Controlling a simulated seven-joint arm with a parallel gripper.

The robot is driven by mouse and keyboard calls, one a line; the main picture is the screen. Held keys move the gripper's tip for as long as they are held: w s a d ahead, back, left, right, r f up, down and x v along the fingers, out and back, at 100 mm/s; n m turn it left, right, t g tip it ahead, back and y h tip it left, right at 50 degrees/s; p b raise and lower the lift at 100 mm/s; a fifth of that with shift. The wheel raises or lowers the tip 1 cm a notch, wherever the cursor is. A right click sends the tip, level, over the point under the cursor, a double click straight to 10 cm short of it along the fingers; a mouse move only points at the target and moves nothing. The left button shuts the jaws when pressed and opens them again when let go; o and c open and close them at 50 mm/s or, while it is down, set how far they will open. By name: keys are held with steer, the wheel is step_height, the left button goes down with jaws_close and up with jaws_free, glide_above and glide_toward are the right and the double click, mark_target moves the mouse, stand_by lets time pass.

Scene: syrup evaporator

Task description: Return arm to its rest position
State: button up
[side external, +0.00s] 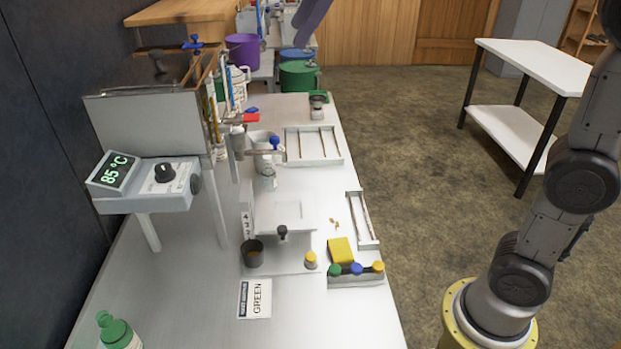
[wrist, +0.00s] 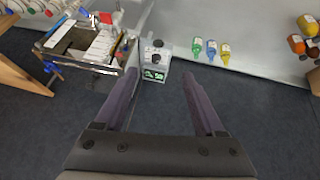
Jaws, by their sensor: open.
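My gripper (wrist: 152,80) is open in the wrist view, with its two long purple fingers spread wide and nothing between them. In the side view, one purple finger (side external: 312,20) hangs in from the top edge, high above the far part of the bench; the rest of the gripper is out of that frame. My arm rises at the right side of the side view. The evaporator (side external: 150,120) stands on the left of the bench, and its controller (side external: 145,185) reads 85 °C. The wrist view shows the evaporator (wrist: 88,42) beyond the left finger.
A white side table (side external: 530,65) is at right, with open floor between.

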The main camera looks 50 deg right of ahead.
steer(key=s+d+f+m+h, duration=0.1)
steer(key=s+d+f+m, duration=0.15)
steer(key=s+f, duration=0.35)
steer(key=s+d+f+m+h, duration=0.1)
steer(key=s+d+f+m, duration=0.2)
steer(key=s, duration=0.6)
steer(key=s+d+f+m+h, duration=0.1)
steer(key=s+f+m, duration=0.3)
steer(key=f, duration=1)
steer(key=shift+s+d+f, duration=0.35)
steer(key=shift+s+d, duration=0.2)
steer(key=shift+s, duration=0.4)
